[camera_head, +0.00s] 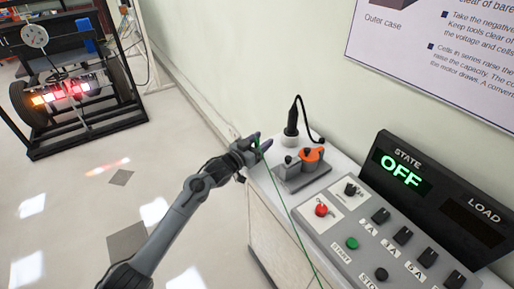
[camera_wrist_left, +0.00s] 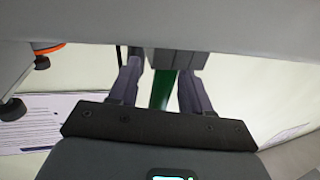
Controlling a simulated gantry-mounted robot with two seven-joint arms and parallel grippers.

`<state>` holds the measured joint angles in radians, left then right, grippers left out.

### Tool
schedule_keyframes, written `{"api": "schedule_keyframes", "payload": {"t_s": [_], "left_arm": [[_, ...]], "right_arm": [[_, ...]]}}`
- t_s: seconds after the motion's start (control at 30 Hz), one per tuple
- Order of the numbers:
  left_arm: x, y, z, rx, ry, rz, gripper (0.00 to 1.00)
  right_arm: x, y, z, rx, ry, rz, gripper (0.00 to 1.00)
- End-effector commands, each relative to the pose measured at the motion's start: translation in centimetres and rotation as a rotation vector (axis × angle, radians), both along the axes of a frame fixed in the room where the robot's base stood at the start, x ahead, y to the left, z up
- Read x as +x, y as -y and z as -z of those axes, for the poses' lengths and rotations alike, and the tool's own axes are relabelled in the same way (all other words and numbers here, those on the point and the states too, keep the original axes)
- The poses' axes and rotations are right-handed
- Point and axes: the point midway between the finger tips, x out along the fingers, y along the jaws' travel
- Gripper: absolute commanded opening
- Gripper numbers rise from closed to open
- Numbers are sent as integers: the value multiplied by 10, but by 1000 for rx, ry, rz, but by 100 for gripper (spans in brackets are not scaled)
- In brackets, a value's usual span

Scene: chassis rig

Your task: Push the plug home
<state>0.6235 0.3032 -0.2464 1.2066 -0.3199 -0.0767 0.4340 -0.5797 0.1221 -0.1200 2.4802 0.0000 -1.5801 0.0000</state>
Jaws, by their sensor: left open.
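A black plug (camera_head: 292,115) stands upright on a round white base (camera_head: 290,138) at the back of the bench, with a black cable looping down to the right. I cannot tell how deep the plug sits. In front of it is a grey block (camera_head: 302,178) with an orange part (camera_head: 312,154) on top. My left gripper (camera_head: 257,143) is open, to the left of the plug and apart from it. In the left wrist view, a green strip (camera_wrist_left: 163,90) shows between its two fingers. My right gripper is not in view.
A control panel (camera_head: 385,240) with red, green and black knobs fills the bench's right side, below a display (camera_head: 400,173) reading OFF. A thin green line (camera_head: 290,210) runs from near my left gripper to the lower right. The wall is close behind. A wheeled chassis rig (camera_head: 75,95) stands far left.

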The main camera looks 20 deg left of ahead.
Motion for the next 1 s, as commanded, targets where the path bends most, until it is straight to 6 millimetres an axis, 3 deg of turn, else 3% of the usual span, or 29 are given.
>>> {"api": "schedule_keyframes", "payload": {"t_s": [0.17, 0.47, 0.77, 1.0], "left_arm": [[0, 0, -1, 0, 0, 0, 47], [0, 0, 0, 0, 0, 0, 1], [0, 0, -2, 0, 1, 0, 0], [0, 0, -27, 0, 3, 0, 0]], "right_arm": [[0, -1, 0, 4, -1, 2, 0], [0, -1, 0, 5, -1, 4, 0], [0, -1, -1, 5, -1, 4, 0], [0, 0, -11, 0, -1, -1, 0]]}}
